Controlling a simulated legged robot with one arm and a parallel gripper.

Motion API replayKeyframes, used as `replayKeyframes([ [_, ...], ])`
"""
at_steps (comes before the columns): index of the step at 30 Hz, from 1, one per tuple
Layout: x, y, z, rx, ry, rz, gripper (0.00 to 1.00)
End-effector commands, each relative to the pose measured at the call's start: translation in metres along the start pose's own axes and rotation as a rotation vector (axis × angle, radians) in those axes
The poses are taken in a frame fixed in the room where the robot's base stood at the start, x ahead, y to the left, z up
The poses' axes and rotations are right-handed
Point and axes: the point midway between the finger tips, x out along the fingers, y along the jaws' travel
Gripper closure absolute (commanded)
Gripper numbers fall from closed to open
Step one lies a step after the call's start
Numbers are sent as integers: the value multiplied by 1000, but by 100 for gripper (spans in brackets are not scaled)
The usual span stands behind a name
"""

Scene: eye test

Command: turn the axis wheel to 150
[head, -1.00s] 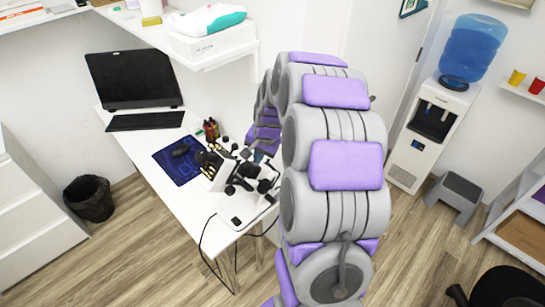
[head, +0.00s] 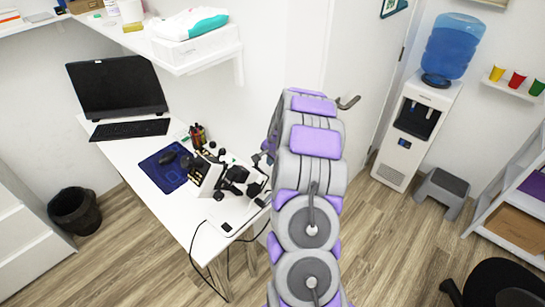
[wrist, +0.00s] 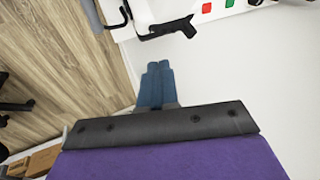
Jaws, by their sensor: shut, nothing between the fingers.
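A white device with several black knobs (head: 228,180) stands on the white desk. I cannot tell which part of it is the axis wheel, and no number can be read. My gripper (wrist: 155,66) shows in the wrist view as two blue fingers side by side, shut and empty. It points towards a bare white surface, apart from a black lever-like part (wrist: 166,28) near the top. In the head view my arm hides most of the gripper.
A bin (head: 75,212), water dispenser (head: 412,130) and grey stool (head: 442,192) stand around.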

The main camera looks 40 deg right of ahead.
Motion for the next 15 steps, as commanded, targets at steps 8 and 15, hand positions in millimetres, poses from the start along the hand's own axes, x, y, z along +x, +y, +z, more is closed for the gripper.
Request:
replayKeyframes([
  [8, 32, -21, 8, -2, 0, -1, 100],
  [15, 38, -31, 13, -2, -2, 2, 100],
])
